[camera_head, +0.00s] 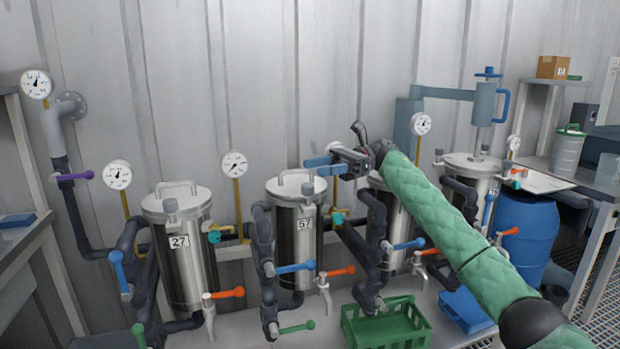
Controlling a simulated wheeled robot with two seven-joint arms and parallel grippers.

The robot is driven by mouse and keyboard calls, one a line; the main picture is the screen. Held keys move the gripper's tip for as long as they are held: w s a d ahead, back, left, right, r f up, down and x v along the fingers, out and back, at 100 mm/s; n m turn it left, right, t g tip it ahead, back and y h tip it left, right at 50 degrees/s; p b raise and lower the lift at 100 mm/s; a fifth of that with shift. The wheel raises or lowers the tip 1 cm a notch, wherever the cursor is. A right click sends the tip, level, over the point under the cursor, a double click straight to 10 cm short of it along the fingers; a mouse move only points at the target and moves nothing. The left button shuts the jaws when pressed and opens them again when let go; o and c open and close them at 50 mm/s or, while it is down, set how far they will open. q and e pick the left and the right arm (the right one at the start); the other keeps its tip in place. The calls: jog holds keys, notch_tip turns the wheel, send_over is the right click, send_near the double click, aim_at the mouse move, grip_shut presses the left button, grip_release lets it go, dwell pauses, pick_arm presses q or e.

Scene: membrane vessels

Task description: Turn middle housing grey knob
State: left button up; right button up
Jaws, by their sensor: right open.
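Steel housing 57 (303,250) stands upright between housing 27 (184,262) on its left and another housing (393,212) on its right, partly hidden behind my right arm. A grey knob (308,189) sits at the front right of the lid of housing 57. A similar grey knob (170,205) is on housing 27. My right gripper (314,167), with blue fingers, reaches in from the right. It is open and empty, appearing just above the grey knob of housing 57. The exact gap in depth cannot be told. My left gripper is not in view.
Dark pipes with blue (296,268), orange (340,271) and teal (337,218) handles crowd the housings. Gauges (234,164) stand behind. A green crate (387,333) sits below, with a blue barrel (531,235) at right. There is free air above the lids.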

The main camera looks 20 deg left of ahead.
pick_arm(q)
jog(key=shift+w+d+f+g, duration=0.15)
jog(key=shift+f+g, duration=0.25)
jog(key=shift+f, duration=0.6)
pick_arm(e)
jog(key=s+d+r, duration=0.2)
jog(key=d+r, duration=0.2)
jog(key=d, duration=0.3)
jog(key=shift+d+r, duration=0.3)
jog(key=shift+r, duration=0.1)
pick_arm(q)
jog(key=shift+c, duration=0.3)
